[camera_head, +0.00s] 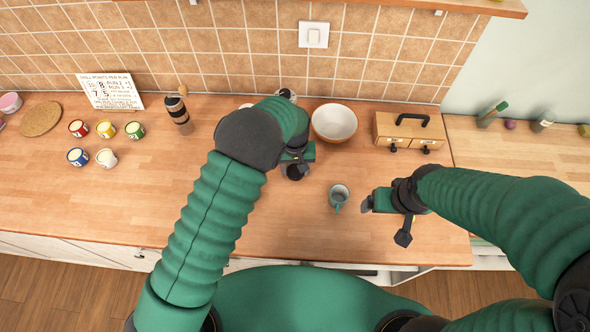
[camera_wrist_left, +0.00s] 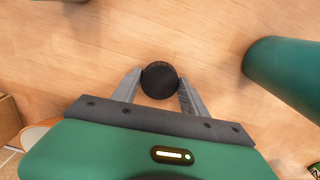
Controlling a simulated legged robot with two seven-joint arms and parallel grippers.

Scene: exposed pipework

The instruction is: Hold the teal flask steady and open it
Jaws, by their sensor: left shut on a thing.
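My left gripper (camera_head: 291,174) is over the counter left of the grey mug. In the left wrist view, my left gripper (camera_wrist_left: 160,90) has its two grey fingers shut on a round black top (camera_wrist_left: 160,80), apparently the flask's lid seen end-on. The same black top (camera_head: 295,172) shows small in the head view. The teal flask body is not clearly seen; it would be hidden under this top. My right gripper (camera_head: 368,204) is right of the mug, apart from the flask, with its fingers pointing left. Its jaws are too small to read.
The grey mug (camera_head: 339,192) with a teal handle stands between my grippers. A white-lined bowl (camera_head: 334,122) and a wooden drawer box (camera_head: 408,132) stand behind. Several paint cups (camera_head: 106,157) and a black canister (camera_head: 178,113) are at the left. The front counter is mostly clear.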

